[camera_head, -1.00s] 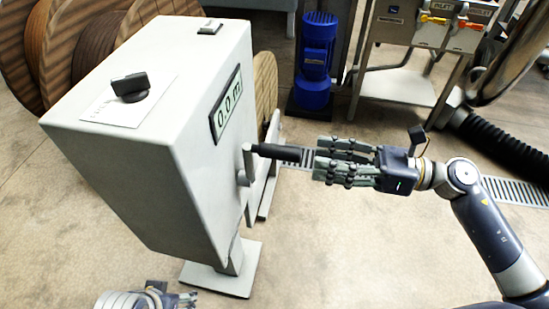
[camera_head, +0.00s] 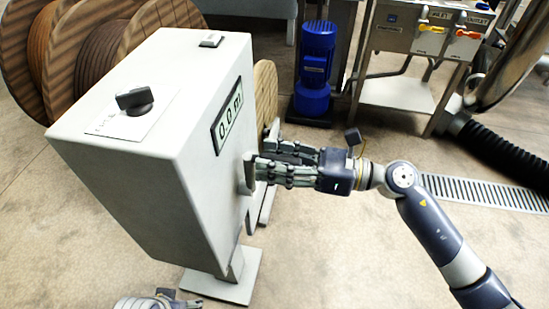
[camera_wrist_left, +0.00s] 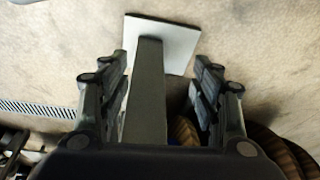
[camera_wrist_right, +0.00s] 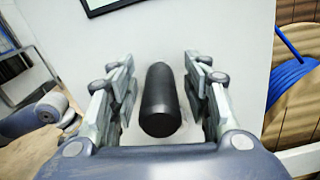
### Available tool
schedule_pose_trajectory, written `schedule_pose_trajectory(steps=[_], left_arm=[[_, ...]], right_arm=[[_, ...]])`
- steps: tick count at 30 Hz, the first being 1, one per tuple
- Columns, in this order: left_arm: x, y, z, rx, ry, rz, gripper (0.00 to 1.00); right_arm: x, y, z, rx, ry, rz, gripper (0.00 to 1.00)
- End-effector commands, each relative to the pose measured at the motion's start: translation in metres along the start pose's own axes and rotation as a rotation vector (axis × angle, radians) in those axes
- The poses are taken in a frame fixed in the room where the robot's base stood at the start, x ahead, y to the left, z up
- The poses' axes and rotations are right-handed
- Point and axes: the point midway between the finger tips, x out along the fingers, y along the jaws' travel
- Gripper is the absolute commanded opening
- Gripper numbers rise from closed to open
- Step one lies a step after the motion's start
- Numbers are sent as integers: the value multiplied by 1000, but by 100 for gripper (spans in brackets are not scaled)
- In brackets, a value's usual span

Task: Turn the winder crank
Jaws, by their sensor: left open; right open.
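The winder is a pale grey box (camera_head: 140,190) on a post, with a display (camera_head: 228,116) reading 0.0 m on its right face. Its crank has a light arm (camera_head: 249,172) on that face and a black handle (camera_wrist_right: 160,100) sticking out. My right gripper (camera_head: 262,170) is open at the crank, its fingers on either side of the handle. In the right wrist view the handle lies between the open fingers, with a gap on both sides. My left gripper (camera_wrist_left: 163,85) is open; the winder's grey post (camera_wrist_left: 147,90) shows between its fingers in the left wrist view.
A black knob (camera_head: 134,100) and a small switch (camera_head: 211,40) sit on the winder's top. Wooden cable reels (camera_head: 40,60) stand behind it. A blue motor (camera_head: 316,60) and a metal stand (camera_head: 400,90) are at the back.

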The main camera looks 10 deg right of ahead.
Motion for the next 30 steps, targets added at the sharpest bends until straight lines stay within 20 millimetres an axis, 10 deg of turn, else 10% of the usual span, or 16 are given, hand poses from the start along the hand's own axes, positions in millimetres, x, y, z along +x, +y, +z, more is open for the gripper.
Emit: schedule_pose_trajectory(steps=[7, 20, 30], left_arm=[[0, 0, 0, 0, 0, 0, 58], [3, 0, -1, -1, 5, 0, 58], [43, 3, 9, 4, -23, 5, 58]], right_arm=[[0, 0, 0, 0, 0, 0, 0], [0, -6, 2, 49, 0, -1, 0], [-1, -34, 5, 278, -2, -7, 0]])
